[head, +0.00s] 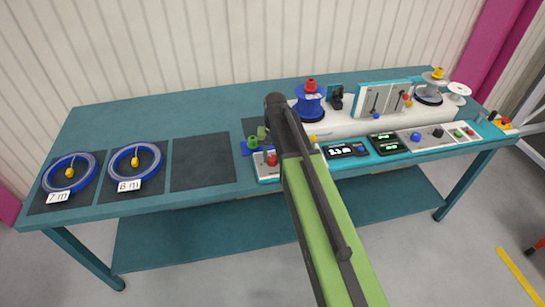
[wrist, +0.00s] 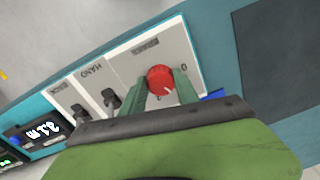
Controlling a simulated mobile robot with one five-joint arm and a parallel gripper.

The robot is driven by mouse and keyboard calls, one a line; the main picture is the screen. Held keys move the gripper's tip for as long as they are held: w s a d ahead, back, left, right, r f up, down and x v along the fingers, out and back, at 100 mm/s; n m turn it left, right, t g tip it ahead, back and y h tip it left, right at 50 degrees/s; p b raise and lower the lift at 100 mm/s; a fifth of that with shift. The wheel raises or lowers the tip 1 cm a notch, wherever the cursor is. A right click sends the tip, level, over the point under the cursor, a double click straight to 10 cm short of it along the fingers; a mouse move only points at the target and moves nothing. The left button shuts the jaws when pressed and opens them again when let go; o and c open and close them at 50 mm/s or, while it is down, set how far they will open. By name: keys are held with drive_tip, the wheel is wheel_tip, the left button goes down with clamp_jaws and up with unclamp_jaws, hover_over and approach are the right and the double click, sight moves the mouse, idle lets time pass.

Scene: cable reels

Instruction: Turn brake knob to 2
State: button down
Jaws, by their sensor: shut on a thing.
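The red brake knob (wrist: 160,79) sits on a pale panel (wrist: 125,65) in the wrist view. My gripper (wrist: 161,84) is shut on the knob, with one green finger on each side of it. A white pointer mark on the knob points to the lower right of the picture. In the head view a red knob (head: 272,160) shows just left of my arm, which hides much of the panel and my fingertips.
Two black levers (wrist: 110,99) stand left of the knob in the wrist view, near a lit display (wrist: 38,132). In the head view, two blue cable rings (head: 136,168) lie on dark mats at left. A blue reel (head: 309,104) stands behind my arm.

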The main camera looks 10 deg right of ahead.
sight(273, 159)
drive_tip(key=m, duration=0.5)
drive_tip(key=shift+a+m, duration=0.1)
drive_tip(key=shift+m, duration=0.2)
drive_tip(key=m, duration=0.5)
drive_tip(key=shift+m, duration=0.4)
drive_tip(key=c, duration=0.9)
unclamp_jaws()
drive_tip(key=shift+r, duration=0.1)
drive_tip(key=r+p, duration=1.7)
drive_tip(key=shift+s+r, duration=0.1)
drive_tip(key=shift+s, duration=0.2)
